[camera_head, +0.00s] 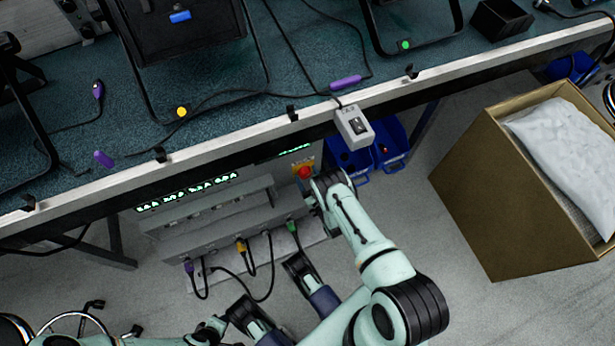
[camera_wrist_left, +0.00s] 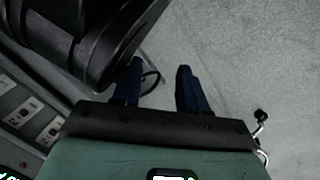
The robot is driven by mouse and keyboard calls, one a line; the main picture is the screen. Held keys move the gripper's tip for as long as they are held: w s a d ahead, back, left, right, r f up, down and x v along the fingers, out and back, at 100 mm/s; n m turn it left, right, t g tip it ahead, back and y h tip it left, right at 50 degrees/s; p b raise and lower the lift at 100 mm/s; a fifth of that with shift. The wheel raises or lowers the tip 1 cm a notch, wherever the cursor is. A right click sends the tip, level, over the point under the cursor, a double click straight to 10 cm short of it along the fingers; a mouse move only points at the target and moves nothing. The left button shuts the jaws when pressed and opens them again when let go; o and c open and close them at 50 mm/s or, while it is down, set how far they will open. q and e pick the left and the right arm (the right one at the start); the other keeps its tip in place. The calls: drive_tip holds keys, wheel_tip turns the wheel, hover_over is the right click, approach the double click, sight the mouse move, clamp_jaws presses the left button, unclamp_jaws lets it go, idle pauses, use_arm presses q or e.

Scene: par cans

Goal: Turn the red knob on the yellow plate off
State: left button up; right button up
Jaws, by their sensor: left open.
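The red knob (camera_head: 304,171) sits on a small yellow plate (camera_head: 295,170) at the right end of a grey power box below the table edge. My right arm reaches up from the bottom right. Its gripper (camera_head: 309,197) is just below and right of the knob, mostly hidden by my own wrist. I cannot tell whether it touches the knob or whether its fingers are open. In the left wrist view, my left gripper (camera_wrist_left: 158,72) has its two dark blue fingers apart, with nothing between them, over grey floor.
The grey power box (camera_head: 215,225) has purple, yellow and green plugs with hanging black cables. The table (camera_head: 235,142) overhangs it. A grey switch box (camera_head: 355,126) hangs on the table edge. Blue bins (camera_head: 390,150) and a cardboard box (camera_head: 470,185) stand right.

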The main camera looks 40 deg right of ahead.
drive_tip(key=c, duration=0.7)
